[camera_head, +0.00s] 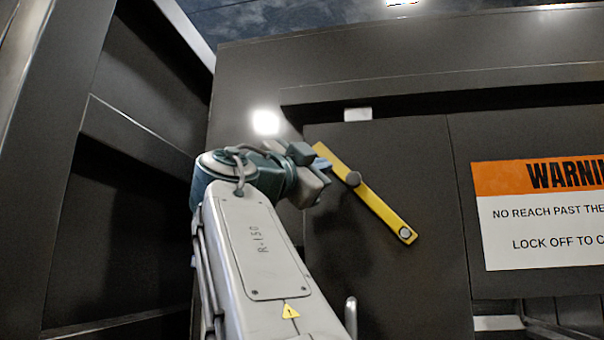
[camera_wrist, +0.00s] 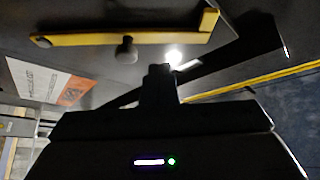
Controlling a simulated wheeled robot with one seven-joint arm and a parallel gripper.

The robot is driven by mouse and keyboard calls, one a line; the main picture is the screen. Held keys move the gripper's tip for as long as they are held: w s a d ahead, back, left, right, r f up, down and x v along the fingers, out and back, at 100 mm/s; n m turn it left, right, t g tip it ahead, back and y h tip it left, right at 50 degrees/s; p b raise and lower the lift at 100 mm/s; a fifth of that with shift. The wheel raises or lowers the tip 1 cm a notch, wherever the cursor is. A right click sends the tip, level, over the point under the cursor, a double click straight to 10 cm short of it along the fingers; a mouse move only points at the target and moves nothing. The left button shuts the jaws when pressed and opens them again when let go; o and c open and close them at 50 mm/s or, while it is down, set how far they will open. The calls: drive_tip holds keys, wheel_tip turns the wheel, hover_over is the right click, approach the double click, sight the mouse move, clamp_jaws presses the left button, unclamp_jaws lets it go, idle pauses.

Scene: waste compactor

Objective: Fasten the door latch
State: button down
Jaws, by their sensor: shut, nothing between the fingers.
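The door latch is a yellow bar (camera_head: 380,207) on the dark door panel (camera_head: 390,150). It lies tilted, from its bolt (camera_head: 405,234) at lower right up to its free end at upper left. A grey round knob (camera_head: 353,178) stands out from the bar. The bar (camera_wrist: 80,40) and knob (camera_wrist: 126,50) also show at the top of the wrist view. My gripper (camera_head: 320,168) is shut and empty, left of the knob and near the bar's upper end. Whether it touches the bar I cannot tell. In the wrist view my gripper (camera_wrist: 158,72) is a dark shape below the bar.
A small pale block (camera_head: 358,114) sits at the door's top edge, above the bar. A warning sign (camera_head: 540,215) is on the panel to the right. A dark framed panel (camera_head: 120,190) stands at the left.

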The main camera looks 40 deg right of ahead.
drive_tip(key=shift+s+a+r+m+g+h, duration=0.1)
drive_tip(key=shift+s+r+m+g+h, duration=0.5)
drive_tip(key=shift+s+r+m, duration=0.55)
drive_tip(key=shift+w, duration=0.1)
wheel_tip(320, 180, up, 4)
drive_tip(key=r+p, duration=0.1)
drive_tip(key=p, duration=0.6)
hover_over(355, 194)
drive_tip(key=s+a, duration=0.2)
drive_tip(key=shift+s+a+f, duration=0.15)
drive_tip(key=shift+s+f, duration=0.05)
drive_tip(key=shift+f, duration=0.05)
drive_tip(key=shift+w+a+f, duration=0.35)
drive_tip(key=shift+w+f, duration=0.15)
drive_tip(key=shift+f, duration=0.1)
drive_tip(key=shift+w+a+f, duration=0.3)
drive_tip(key=shift+w+f, duration=0.15)
drive_tip(key=shift+f, duration=0.15)
drive_tip(key=shift+w+a+f, duration=0.2)
drive_tip(key=shift+w+f, duration=0.05)
drive_tip(key=shift+f, duration=0.15)
